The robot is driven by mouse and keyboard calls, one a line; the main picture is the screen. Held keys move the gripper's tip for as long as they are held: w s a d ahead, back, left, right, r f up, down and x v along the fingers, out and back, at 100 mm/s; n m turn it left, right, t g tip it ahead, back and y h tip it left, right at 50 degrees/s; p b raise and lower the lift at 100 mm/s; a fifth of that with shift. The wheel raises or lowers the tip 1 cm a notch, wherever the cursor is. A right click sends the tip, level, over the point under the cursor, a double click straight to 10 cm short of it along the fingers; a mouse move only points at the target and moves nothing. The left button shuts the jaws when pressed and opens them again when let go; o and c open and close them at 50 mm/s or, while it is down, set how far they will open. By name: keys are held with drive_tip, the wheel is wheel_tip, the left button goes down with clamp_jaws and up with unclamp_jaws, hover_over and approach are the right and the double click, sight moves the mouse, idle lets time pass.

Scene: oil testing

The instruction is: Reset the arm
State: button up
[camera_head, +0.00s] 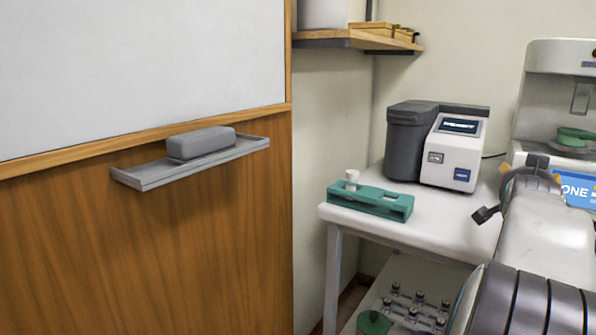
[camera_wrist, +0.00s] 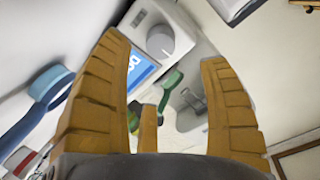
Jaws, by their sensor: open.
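Beyond the fingers is a white machine (camera_wrist: 150,30) with a blue screen, seen at a slant. In the head view my arm (camera_head: 540,235) reaches in from the lower right over the white table; the fingertips are not clearly seen there. The same kind of white machine (camera_head: 560,95) stands behind the arm, its blue screen partly covered by it.
A white table (camera_head: 450,225) holds a green rack (camera_head: 370,201) with a white-capped piece and a grey-and-white device (camera_head: 452,152) with a small screen. Small bottles stand on a lower shelf (camera_head: 390,285). A whiteboard tray (camera_head: 150,177) with an eraser (camera_head: 200,143) is at left.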

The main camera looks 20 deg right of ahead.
drive_tip(key=w+a+r+n+y+p, duration=0.1)
drive_tip(key=w+a+n+y+p, duration=0.15)
drive_tip(key=a+p, duration=0.45)
drive_tip(key=w+a+r+n+y+p, duration=0.1)
drive_tip(key=w+a+n+y+p, duration=0.15)
drive_tip(key=a, duration=0.75)
drive_tip(key=w+a+r+n+y+p, duration=0.1)
drive_tip(key=w+a+n+y+p, duration=0.2)
drive_tip(key=a+p, duration=0.45)
drive_tip(key=s+a+n+g+y+p, duration=0.2)
drive_tip(key=s+a+n+p, duration=0.3)
drive_tip(key=s+a, duration=0.3)
drive_tip(key=s+a+n+g+y+p, duration=0.2)
drive_tip(key=s+a+n+p, duration=0.3)
drive_tip(key=a, duration=0.9)
drive_tip(key=s+y+p, duration=0.1)
drive_tip(key=s+p, duration=0.1)
drive_tip(key=shift+s+a+r+n+y, duration=0.15)
drive_tip(key=shift+s+a+n+y, duration=0.15)
drive_tip(key=shift+s, duration=0.1)
